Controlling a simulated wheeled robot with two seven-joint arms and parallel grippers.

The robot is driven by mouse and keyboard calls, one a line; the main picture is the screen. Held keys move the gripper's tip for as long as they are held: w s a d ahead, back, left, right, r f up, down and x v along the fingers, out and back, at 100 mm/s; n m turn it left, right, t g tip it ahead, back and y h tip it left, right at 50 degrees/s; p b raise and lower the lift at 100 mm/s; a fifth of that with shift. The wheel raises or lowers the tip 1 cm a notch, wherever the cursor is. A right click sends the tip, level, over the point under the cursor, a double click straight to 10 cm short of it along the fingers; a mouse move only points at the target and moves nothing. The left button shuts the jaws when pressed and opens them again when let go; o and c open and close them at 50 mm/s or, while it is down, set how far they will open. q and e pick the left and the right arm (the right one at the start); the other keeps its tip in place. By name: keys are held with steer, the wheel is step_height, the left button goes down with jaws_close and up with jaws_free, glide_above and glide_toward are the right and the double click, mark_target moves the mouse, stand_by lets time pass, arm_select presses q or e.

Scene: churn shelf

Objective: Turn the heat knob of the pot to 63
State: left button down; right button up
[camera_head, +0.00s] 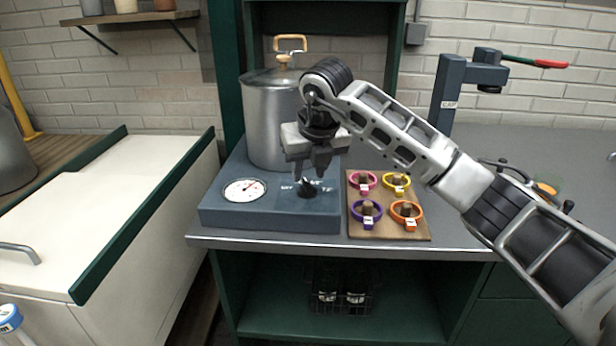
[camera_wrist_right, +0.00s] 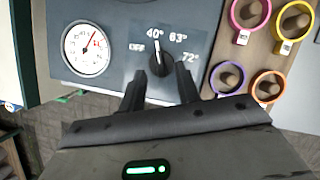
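The silver pot (camera_head: 270,120) stands on a blue-grey heater base (camera_head: 270,216). The black heat knob (camera_head: 307,188) is on the base's sloped front; it also shows in the right wrist view (camera_wrist_right: 161,64). Its white pointer line points up at the 40° mark, left of the 63° mark (camera_wrist_right: 178,37). OFF and 72° are also printed around it. My right gripper (camera_head: 312,172) points down over the knob. In the right wrist view its fingers (camera_wrist_right: 160,88) are apart, one to each side of the knob; contact cannot be told. My left gripper is out of view.
A round gauge (camera_head: 245,190) with a red needle is left of the knob. A wooden board (camera_head: 388,228) with several coloured rings on pegs lies close on the right. A dark press stand (camera_head: 447,95) is behind on the right. The worktop's front edge is near.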

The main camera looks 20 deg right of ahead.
steer(key=v, duration=1.3)
steer(key=shift+b, duration=0.35)
